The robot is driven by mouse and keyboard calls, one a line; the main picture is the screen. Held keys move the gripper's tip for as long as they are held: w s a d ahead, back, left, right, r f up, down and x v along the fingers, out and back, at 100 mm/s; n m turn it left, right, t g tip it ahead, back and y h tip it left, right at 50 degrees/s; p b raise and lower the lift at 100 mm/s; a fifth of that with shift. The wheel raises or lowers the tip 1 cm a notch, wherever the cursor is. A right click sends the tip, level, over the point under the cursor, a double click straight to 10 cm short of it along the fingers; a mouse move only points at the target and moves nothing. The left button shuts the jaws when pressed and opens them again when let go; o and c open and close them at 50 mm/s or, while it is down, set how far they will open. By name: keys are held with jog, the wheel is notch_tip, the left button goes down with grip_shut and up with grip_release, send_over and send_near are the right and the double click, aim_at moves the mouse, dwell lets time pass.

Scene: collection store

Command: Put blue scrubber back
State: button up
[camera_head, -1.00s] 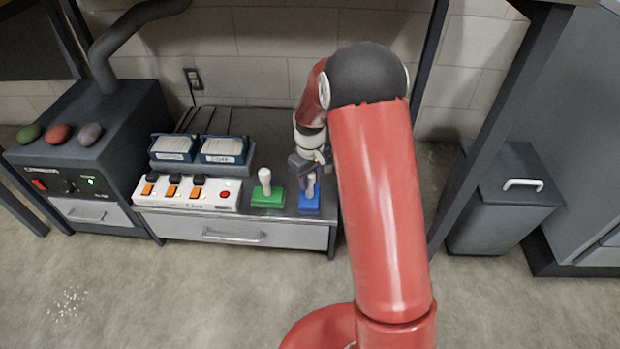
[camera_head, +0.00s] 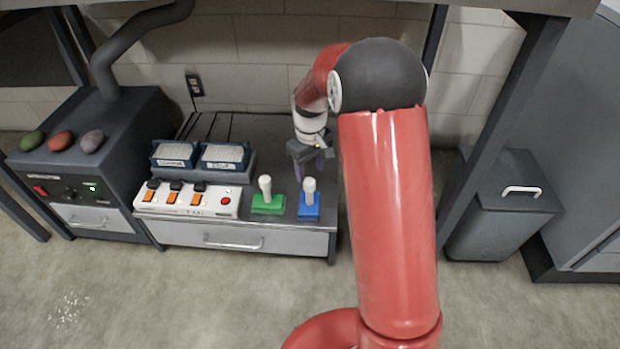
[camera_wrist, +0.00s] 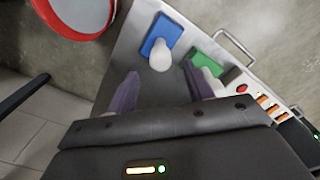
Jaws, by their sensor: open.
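The blue scrubber (camera_head: 309,207), a blue block with an upright white handle, stands on the grey bench top (camera_head: 272,140) near its front right corner. It also shows in the wrist view (camera_wrist: 161,36), apart from my fingers. My gripper (camera_head: 318,162) is open and empty, behind the blue scrubber and over the bench. Its two purple fingers (camera_wrist: 160,92) show in the wrist view with bare bench between them. The green scrubber (camera_head: 267,202), with a similar white handle, stands just left of the blue one.
A white switch box (camera_head: 188,199) with orange switches and a red button sits left of the green scrubber. Two blue-framed trays (camera_head: 222,154) stand behind it. A dark machine (camera_head: 85,165) with several stones is at far left. A grey bin (camera_head: 505,205) stands right of the bench.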

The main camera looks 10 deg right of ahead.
notch_tip(320, 180, up, 5)
jog(key=shift+f, duration=0.1)
jog(key=s+r+m+t, duration=0.2)
jog(key=s+r, duration=1)
jog(key=s+r+m+t, duration=0.2)
jog(key=s+m+t, duration=0.1)
jog(key=s, duration=1.3)
jog(key=shift+s+r+t, duration=0.25)
jog(key=shift+s+t, duration=0.05)
jog(key=shift+s, duration=0.1)
